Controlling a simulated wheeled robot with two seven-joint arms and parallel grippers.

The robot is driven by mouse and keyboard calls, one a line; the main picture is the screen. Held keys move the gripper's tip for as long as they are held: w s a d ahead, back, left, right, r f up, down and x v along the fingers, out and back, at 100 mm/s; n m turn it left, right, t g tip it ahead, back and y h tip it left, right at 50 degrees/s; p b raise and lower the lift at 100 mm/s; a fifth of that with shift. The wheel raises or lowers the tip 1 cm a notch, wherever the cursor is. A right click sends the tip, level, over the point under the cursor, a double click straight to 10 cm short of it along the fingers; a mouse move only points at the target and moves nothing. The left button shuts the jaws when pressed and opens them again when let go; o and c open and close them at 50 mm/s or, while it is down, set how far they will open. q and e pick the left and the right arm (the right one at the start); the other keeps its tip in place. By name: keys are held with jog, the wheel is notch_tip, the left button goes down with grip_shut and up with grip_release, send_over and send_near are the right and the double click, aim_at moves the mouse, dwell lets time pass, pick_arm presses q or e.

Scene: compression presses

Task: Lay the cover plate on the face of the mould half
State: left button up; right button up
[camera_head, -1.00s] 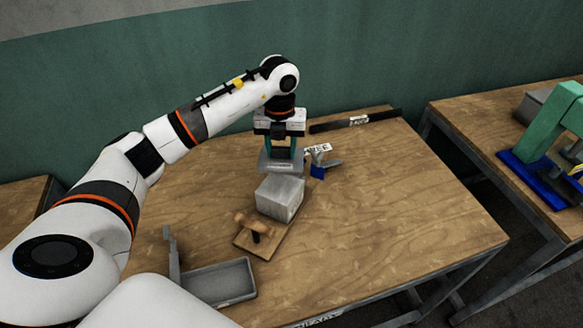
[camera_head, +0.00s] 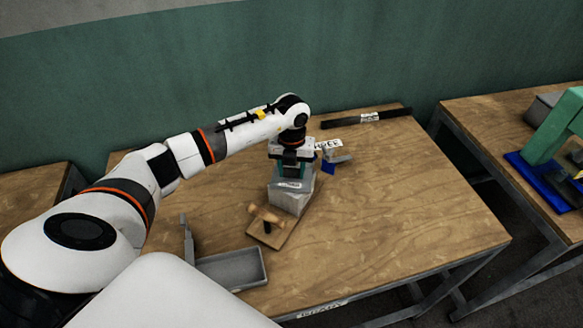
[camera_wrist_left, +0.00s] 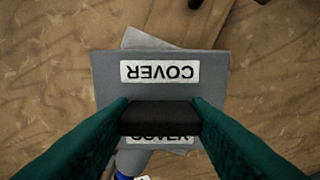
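The cover plate (camera_head: 279,186) is a flat grey plate, marked COVER in the left wrist view (camera_wrist_left: 210,92). My left gripper (camera_head: 290,172) is shut on the plate's black grip; its teal fingers close on both sides of the grip in the left wrist view (camera_wrist_left: 160,117). The mould half (camera_head: 290,204) is a light grey block directly under the plate. A corner of it shows beyond the plate's upper edge in the left wrist view (camera_wrist_left: 140,40), turned relative to the plate. I cannot tell whether plate and block touch. My right gripper is not in view.
A wooden board with a handle (camera_head: 268,228) lies in front of the block. A grey tray (camera_head: 233,268) is at the front left. A blue and grey item (camera_head: 328,168) lies behind right. A black strip (camera_head: 345,121) lies at the back. The table's right side is clear.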

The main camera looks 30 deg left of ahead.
aim_at(292, 168)
pick_arm(q)
jog(key=o, duration=0.4)
jog(key=shift+o, duration=0.2)
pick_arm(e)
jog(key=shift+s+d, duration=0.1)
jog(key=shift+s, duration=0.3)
pick_arm(q)
jog(key=shift+r, duration=0.2)
notch_tip(292, 168, up, 12)
jog(key=b, duration=0.3)
jog(key=shift+b, duration=0.4)
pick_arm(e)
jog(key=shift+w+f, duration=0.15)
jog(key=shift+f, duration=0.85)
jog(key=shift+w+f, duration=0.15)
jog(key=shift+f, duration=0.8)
pick_arm(q)
jog(key=shift+s+f, duration=0.1)
jog(key=shift+f, duration=0.1)
